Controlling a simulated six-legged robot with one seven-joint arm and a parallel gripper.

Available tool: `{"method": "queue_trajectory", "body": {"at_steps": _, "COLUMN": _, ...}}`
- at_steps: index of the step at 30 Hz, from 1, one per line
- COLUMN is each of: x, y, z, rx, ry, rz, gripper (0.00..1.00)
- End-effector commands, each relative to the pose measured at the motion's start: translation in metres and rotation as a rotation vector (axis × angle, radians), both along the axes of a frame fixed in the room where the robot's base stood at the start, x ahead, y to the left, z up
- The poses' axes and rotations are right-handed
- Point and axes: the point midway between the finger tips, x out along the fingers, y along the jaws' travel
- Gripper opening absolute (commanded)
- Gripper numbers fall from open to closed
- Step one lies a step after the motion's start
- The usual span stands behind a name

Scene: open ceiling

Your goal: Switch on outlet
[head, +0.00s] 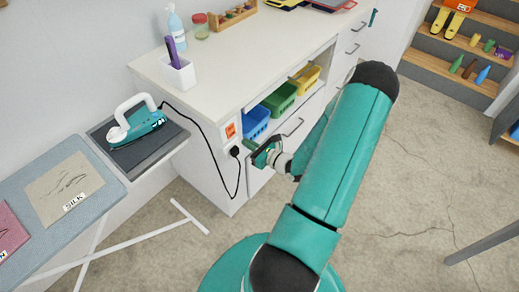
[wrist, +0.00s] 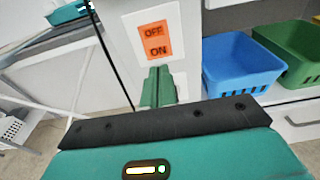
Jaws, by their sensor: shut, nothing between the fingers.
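The outlet (head: 231,133) is a white plate with an orange switch on the end of the white cabinet. In the wrist view the orange switch (wrist: 156,40) reads OFF above and ON below. A black plug (head: 235,151) sits in the lower part of the outlet, its cord running to the iron. My gripper (head: 257,155) is close to the outlet, at its lower right in the head view. In the wrist view my gripper's green fingers (wrist: 158,84) are shut, empty, and appear just below the ON label. They hide the plug there. I cannot tell whether they touch the plate.
A teal iron (head: 139,125) stands on a dark pad at the left, beside the ironing board (head: 107,165). Blue (head: 256,121), green (head: 279,99) and yellow (head: 304,79) baskets sit in the cabinet's open shelf, right of the outlet. The floor at the right is largely clear.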

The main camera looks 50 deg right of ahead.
Motion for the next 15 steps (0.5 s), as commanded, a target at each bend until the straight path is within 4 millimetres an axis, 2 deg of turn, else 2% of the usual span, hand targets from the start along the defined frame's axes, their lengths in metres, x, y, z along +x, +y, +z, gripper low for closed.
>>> {"method": "queue_trajectory", "body": {"at_steps": 3, "x": 0.024, "y": 0.002, "z": -0.003, "rx": 0.000, "ry": -0.002, "rz": 0.003, "gripper": 0.00}}
{"method": "queue_trajectory", "body": {"at_steps": 6, "x": 0.038, "y": 0.001, "z": -0.004, "rx": 0.001, "ry": -0.001, "rz": 0.001, "gripper": 0.00}}
{"method": "queue_trajectory", "body": {"at_steps": 10, "x": 0.049, "y": 0.002, "z": -0.006, "rx": 0.001, "ry": 0.000, "rz": 0.001, "gripper": 0.00}}
{"method": "queue_trajectory", "body": {"at_steps": 15, "x": 0.053, "y": 0.001, "z": -0.006, "rx": 0.001, "ry": 0.000, "rz": 0.000, "gripper": 0.00}}
